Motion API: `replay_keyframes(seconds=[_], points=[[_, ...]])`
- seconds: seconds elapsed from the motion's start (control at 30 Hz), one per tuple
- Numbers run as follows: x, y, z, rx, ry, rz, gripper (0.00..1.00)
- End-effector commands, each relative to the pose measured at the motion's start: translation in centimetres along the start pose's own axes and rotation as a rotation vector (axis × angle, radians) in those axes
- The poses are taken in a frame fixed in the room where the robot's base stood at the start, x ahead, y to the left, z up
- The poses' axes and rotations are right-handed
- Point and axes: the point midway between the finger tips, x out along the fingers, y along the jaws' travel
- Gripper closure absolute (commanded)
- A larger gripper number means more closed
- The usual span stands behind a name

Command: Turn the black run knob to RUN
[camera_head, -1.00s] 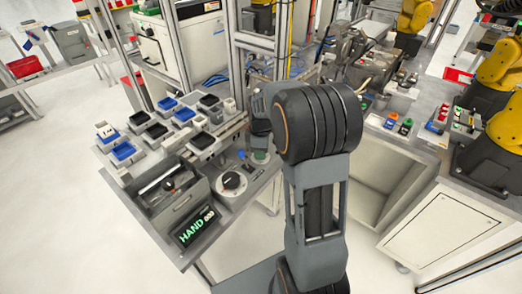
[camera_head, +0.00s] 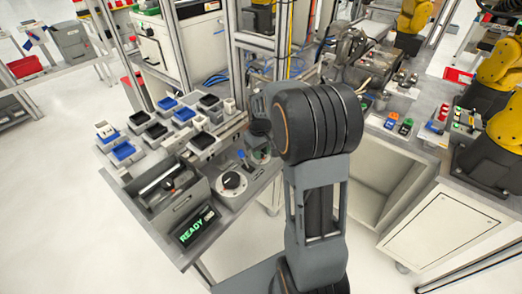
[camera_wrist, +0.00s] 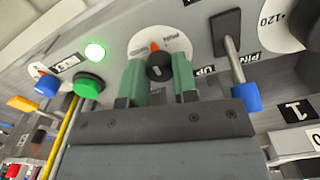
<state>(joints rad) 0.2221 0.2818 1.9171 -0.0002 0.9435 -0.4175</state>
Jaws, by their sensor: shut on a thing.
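The black run knob (camera_wrist: 160,68) sits on a round white dial plate (camera_wrist: 176,42) in the wrist view, with an orange pointer mark just above it. My gripper (camera_wrist: 159,74) has its two green fingers on either side of the knob, shut on it. The lettering on the dial plate is too small and tilted to read. In the head view my arm hides most of the gripper and the knob. A small display (camera_head: 196,228) there reads READY in green.
Beside the knob are a lit green lamp (camera_wrist: 95,51), a green button (camera_wrist: 88,86), a blue knob (camera_wrist: 47,86) and a lever with a blue end (camera_wrist: 246,98). A grey open box (camera_head: 181,205) and several small trays stand on the bench. Floor at left is clear.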

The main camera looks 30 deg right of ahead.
Motion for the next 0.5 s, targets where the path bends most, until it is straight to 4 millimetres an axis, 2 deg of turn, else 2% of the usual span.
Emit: replay_keyframes(seconds=[0.5], points=[[-0.14, 0.01, -0.11, 0.467, 0.005, 0.001, 0.97]])
